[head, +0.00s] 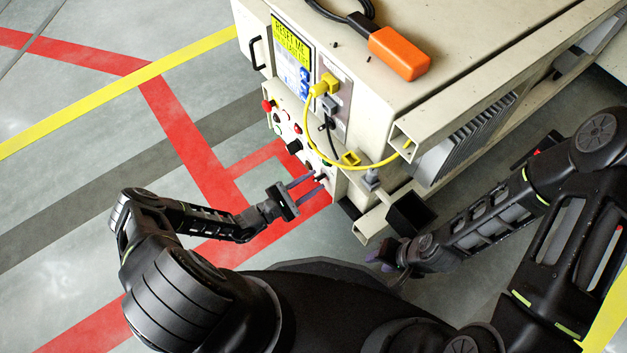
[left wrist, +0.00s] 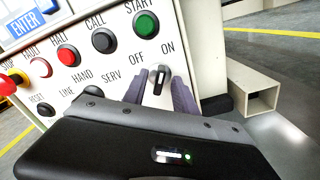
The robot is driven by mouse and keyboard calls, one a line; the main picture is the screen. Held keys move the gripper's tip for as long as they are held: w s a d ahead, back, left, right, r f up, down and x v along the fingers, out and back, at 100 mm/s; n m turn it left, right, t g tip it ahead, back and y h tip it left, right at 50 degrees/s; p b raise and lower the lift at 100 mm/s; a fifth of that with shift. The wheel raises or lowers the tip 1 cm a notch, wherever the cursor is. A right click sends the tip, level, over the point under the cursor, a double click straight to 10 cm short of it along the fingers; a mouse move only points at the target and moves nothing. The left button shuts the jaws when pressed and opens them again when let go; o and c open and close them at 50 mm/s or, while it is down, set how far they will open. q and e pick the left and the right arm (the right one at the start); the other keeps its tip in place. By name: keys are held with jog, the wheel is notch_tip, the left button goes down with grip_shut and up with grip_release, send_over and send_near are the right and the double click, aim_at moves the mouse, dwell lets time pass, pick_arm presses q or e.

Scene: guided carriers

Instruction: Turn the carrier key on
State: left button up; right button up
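The carrier key (left wrist: 158,80) is a small dark knob with a lighter upright bar, below the OFF and ON labels on the carrier's white control panel (left wrist: 112,75). In the left wrist view, the two purple fingers of my left gripper (left wrist: 159,92) stand one on each side of the key, with a gap between them; I cannot tell whether either touches it. In the head view, my left gripper (head: 314,182) reaches the lower right end of the panel, and its fingers largely hide the key. My right gripper (head: 386,257) is low beside the carrier's corner, its fingers unclear.
The panel also carries a green START button (left wrist: 146,24), a red HALT button (left wrist: 68,55) and a black CALL button (left wrist: 104,40). A yellow cable (head: 345,162) loops across the carrier's front. An orange handset (head: 400,53) lies on top. The floor to the left is clear.

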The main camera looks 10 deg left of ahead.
pick_arm(q)
jog(key=p+v, duration=0.1)
jog(key=v, duration=0.6)
dwell(0.5)
